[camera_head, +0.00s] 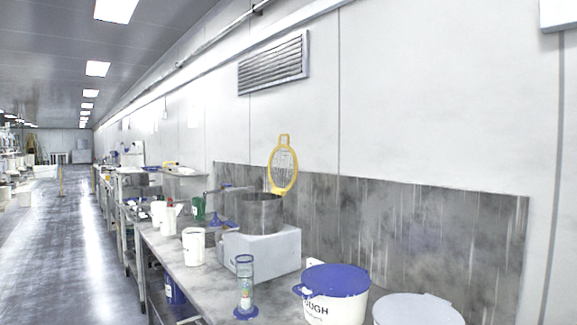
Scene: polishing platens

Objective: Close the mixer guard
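The mixer guard (283,170) is a yellow-rimmed round frame with a mesh inside and a small loop handle on top. It stands upright, raised at the back right edge of the metal mixer bowl (260,214). The bowl sits on a pale grey mixer base (262,254) on the bench, and its top looks uncovered. Neither of my grippers shows in the head view.
A blue-lidded white tub (334,282), a white-lidded tub (416,310) and a clear cylinder with a blue base (244,285) stand in front of the mixer. White containers (193,247) stand left of it. The aisle floor (70,240) at left looks clear.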

